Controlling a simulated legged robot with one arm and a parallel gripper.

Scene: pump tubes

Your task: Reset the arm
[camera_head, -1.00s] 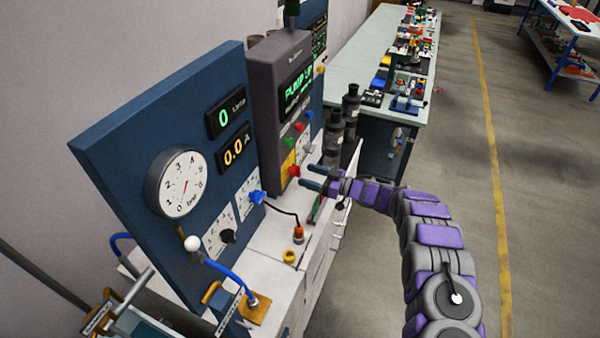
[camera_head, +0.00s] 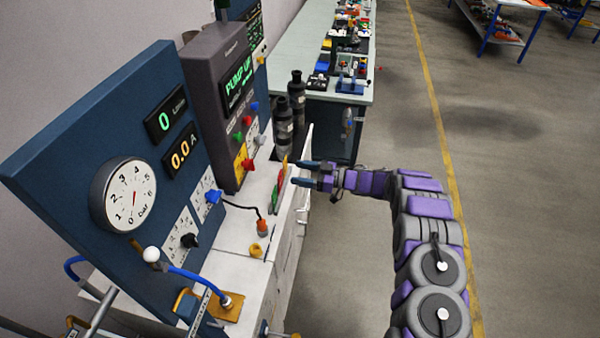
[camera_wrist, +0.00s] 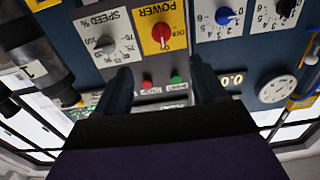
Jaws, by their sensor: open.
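My gripper (camera_head: 311,174) is open and empty beside the pump console, at the end of my purple and grey arm. Its two dark fingers point left toward the panel and touch nothing that I can see. In the wrist view the fingers (camera_wrist: 161,90) stand apart, with a red button (camera_wrist: 147,81) and a green button (camera_wrist: 176,80) showing between them.
A blue panel (camera_head: 90,120) with a round gauge (camera_head: 124,194) and displays stands left. The grey pump unit (camera_head: 208,120) reads PUMP UP. Black cylinders (camera_head: 284,125) stand behind the gripper. A green-topped bench (camera_head: 300,60) lies beyond. The floor (camera_head: 520,200) at right is clear.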

